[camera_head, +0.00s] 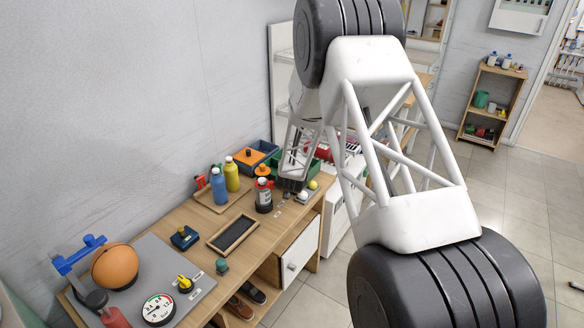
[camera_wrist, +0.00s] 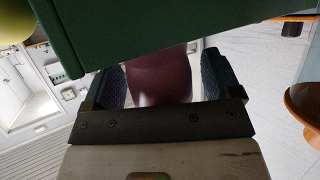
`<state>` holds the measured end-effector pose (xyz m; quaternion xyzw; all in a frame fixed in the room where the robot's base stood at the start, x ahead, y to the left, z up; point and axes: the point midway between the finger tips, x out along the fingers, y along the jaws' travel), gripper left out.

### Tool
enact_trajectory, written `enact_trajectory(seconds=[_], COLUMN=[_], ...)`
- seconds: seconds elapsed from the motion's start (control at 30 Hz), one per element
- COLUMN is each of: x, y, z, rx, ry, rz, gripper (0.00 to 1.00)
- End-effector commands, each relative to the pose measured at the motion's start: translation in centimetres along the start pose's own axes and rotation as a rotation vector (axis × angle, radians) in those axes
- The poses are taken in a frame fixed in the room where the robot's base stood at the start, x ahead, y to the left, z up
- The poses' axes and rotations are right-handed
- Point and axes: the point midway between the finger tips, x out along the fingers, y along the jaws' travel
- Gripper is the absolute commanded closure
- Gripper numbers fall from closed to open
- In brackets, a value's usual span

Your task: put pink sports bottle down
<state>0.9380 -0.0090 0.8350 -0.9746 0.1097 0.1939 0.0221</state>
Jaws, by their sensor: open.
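A dull maroon-pink rounded body (camera_wrist: 160,78), which looks like the sports bottle, stands between my fingers in the wrist view. My gripper (camera_wrist: 165,85) is open around it, one dark finger on each side; I cannot tell whether either finger touches it. In the head view my gripper (camera_head: 293,186) is low over the far end of the wooden workbench (camera_head: 185,215), beside a green bin (camera_head: 270,168). The bottle is not clearly visible in that view.
A black-and-red bottle (camera_head: 264,196) and white and yellow balls (camera_head: 312,185) are close to my gripper. Blue (camera_head: 218,186) and yellow (camera_head: 232,175) bottles stand on a tray. A blue bin (camera_head: 252,160) is behind. An empty dark tray (camera_head: 232,235) lies nearer.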

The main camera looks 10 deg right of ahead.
Motion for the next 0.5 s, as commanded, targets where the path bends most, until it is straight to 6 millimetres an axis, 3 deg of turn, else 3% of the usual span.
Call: enact_trajectory(seconds=[0.5], x=[-3.7], y=[0.0], z=[-0.1], rx=[0.000], ry=[0.001], rz=[0.000], gripper=[0.17])
